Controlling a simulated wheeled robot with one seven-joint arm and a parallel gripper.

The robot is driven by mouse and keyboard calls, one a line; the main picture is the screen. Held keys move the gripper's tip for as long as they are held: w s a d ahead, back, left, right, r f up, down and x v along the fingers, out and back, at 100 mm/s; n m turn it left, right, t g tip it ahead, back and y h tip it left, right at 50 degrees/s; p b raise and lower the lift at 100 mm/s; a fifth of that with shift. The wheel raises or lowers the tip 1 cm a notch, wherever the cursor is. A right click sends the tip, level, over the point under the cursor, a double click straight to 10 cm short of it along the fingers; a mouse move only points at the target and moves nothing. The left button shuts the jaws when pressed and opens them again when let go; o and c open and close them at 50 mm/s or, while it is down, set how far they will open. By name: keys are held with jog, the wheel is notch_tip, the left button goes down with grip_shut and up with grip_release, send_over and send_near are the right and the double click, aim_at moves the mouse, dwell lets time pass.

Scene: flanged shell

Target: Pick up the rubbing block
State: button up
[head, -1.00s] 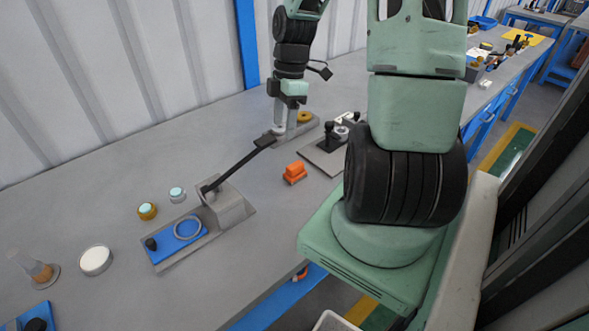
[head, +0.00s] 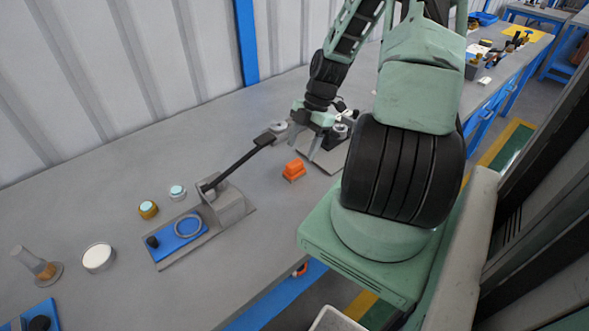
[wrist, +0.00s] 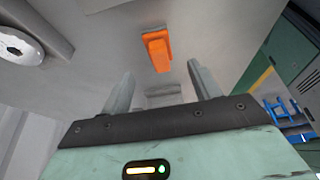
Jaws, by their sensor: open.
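The rubbing block (head: 293,171) appears to be the small orange block with a raised grip, lying on the grey bench. In the wrist view the orange block (wrist: 158,52) lies beyond the fingertips, roughly between their lines. My gripper (head: 305,144) is above the bench, behind and slightly right of the block in the head view. Its two fingers (wrist: 160,78) are spread apart with nothing between them. The gripper is not touching the block.
A press-like fixture with a long black lever (head: 240,165) stands left of the block, its lever end close to my gripper. A grey plate with dark parts (head: 328,156) lies behind right. Bench around the block's front is clear (head: 262,222).

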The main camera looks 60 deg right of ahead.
aim_at(296, 162)
jog(key=shift+p+x, duration=0.8)
jog(key=shift+x, duration=2.9)
jog(key=shift+w, duration=0.1)
jog(key=c, duration=1.1)
